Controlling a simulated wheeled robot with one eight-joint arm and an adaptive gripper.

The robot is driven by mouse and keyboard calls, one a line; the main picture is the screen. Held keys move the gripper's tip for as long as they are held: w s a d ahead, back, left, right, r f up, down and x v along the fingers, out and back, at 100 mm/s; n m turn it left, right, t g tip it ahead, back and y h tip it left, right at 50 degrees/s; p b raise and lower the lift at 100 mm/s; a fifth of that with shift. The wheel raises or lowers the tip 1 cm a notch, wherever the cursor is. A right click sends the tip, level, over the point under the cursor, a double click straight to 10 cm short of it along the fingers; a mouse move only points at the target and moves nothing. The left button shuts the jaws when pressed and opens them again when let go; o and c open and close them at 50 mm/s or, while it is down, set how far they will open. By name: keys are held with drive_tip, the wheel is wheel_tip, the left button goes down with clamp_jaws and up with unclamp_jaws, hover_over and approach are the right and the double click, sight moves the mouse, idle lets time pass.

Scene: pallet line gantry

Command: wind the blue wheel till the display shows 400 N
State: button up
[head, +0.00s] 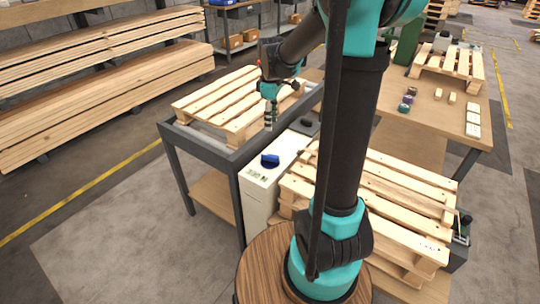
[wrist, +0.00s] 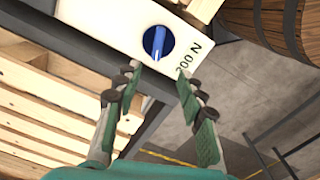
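The blue wheel (head: 270,160) sits on the top of a narrow white cabinet (head: 257,205). In the wrist view the wheel (wrist: 152,40) is a round blue knob with a lighter bar across it. The display (wrist: 189,58) beside it reads 200 N; in the head view its text (head: 256,175) is too small to read surely. My gripper (head: 268,122) hangs fingers down, beyond the wheel in the head view. In the wrist view my gripper (wrist: 158,70) has its fingers spread, with nothing between them. The fingertips appear short of the wheel, not around it.
A grey-framed table (head: 205,150) with a wooden pallet (head: 225,103) stands left of the cabinet. More pallets (head: 385,205) are stacked to its right. A wooden workbench (head: 440,110) with small items is at the back right. Open floor lies at front left.

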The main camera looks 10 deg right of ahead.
approach(270, 155)
wheel_tip(270, 155, down, 10)
drive_tip(key=shift+w+r, duration=0.15)
idle(0.5)
drive_tip(key=shift+c, duration=0.4)
clamp_jaws()
